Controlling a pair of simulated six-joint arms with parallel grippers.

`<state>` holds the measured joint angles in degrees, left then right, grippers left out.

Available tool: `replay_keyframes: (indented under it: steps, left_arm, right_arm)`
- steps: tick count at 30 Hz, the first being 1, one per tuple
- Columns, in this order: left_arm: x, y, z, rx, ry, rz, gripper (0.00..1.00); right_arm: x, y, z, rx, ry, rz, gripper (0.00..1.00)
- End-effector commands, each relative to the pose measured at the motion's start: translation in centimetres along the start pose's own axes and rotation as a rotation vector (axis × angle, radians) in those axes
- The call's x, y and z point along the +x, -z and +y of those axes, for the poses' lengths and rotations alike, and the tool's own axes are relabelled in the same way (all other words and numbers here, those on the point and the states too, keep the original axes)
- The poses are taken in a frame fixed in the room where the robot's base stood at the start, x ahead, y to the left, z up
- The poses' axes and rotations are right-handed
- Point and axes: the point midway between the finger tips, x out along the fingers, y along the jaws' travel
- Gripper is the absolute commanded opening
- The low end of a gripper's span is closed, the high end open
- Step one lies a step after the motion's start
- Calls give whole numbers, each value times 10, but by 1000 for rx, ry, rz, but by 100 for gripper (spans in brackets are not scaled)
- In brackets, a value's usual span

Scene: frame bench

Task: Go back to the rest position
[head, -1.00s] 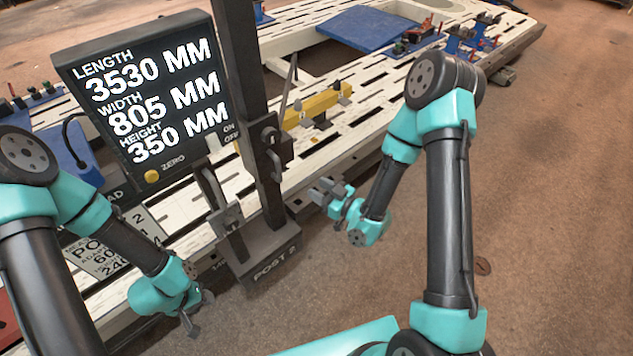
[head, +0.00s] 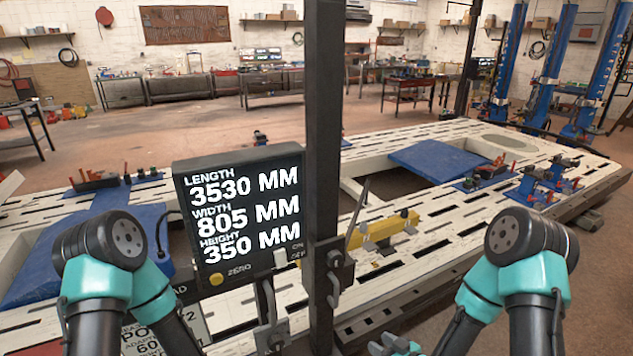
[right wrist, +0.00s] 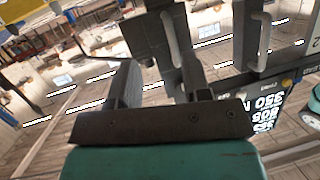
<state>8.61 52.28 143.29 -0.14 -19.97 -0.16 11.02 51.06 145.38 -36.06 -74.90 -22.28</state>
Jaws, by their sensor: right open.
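My right gripper (head: 388,346) shows at the bottom edge of the head view, partly cut off, to the right of the dark upright post (head: 324,120). In the right wrist view my right gripper (right wrist: 160,88) has its two dark fingers apart, with nothing between them. My left arm comes in at the lower left of the head view. Its gripper is below the picture edge and hidden.
A black display (head: 190,230) reading 3530, 805 and 350 mm stands left of the post. Behind is a slotted white bench (head: 450,228) with a yellow bar (head: 385,229) and blue pad (head: 435,160). Open floor lies beyond.

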Motion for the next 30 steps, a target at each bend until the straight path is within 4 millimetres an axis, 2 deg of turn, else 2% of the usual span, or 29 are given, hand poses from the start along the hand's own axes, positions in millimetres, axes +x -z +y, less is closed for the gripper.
replay_keyframes:
  steps: [5, 9, 15, 21, 30]
  left_arm:
    - [0, 0, 0, 0, 0, 0, 43]
    - [0, 0, 0, 0, 0, 0, 43]
    - [0, 0, 0, 0, 0, 0, 43]
    - [0, 0, 0, 0, 0, 0, 43]
    - [0, 0, 0, 0, 0, 0, 43]
  right_arm:
    - [-13, -55, 2, 163, -57, -300, 44]
    - [-35, -94, -2, 324, -118, -531, 44]
    - [-75, -136, -20, 576, -214, -832, 44]
    - [-100, -152, -38, 733, -271, -993, 44]
    - [-103, -153, -40, 752, -278, -1012, 44]
